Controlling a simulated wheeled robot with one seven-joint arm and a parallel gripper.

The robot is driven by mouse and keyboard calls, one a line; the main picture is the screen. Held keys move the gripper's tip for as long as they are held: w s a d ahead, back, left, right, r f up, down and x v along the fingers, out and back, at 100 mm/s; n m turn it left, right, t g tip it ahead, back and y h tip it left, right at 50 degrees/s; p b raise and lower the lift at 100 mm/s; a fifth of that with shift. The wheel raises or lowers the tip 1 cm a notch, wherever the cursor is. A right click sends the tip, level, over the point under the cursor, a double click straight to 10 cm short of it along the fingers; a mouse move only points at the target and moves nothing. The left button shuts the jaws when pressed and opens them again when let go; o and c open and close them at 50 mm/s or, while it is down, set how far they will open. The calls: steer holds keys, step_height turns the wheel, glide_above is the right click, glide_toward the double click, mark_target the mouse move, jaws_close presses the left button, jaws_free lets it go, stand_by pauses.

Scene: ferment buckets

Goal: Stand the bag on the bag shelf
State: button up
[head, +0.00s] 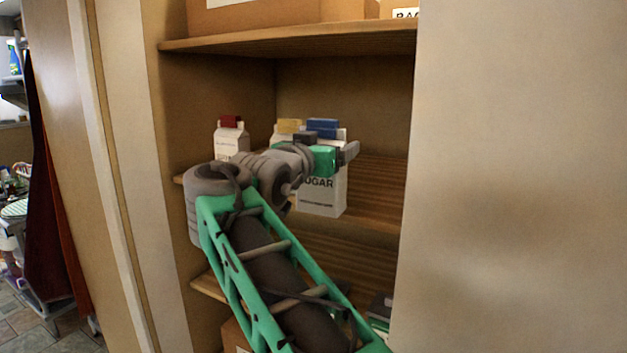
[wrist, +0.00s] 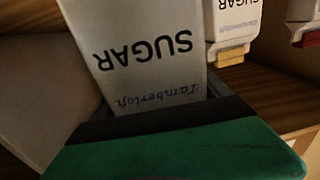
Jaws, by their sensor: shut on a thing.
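The bag (head: 322,198) is white with a blue top and the word SUGAR. My gripper (head: 335,155) is shut on its upper part. The bag looks upright, with its base close to the middle shelf (head: 375,212); I cannot tell whether it touches. In the wrist view the bag (wrist: 140,40) fills the space between the fingers, its lettering upside down. A yellow-topped bag (head: 290,127) stands behind it, partly hidden by my gripper. A red-topped bag (head: 230,140) stands to the left.
The upper shelf (head: 290,40) runs above my gripper and carries boxes (head: 280,12) and a partly cut-off label (head: 405,14). A pale panel (head: 510,180) closes the right side. The middle shelf looks clear to the right of the held bag. Boxes (head: 380,308) sit lower down.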

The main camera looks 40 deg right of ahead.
steer(key=s+d+r+g+p, duration=0.1)
steer(key=s+d+r, duration=0.3)
steer(key=s+r, duration=0.55)
steer(key=w+d+f+p, duration=0.5)
steer(key=d+f, duration=0.6)
steer(key=d, duration=0.2)
steer(key=shift+w+f+m+h, duration=0.2)
steer(key=shift+m+h, duration=0.1)
steer(key=shift+m, duration=0.1)
steer(key=shift+f, duration=0.1)
steer(key=shift+f, duration=0.15)
steer(key=o, duration=1.9)
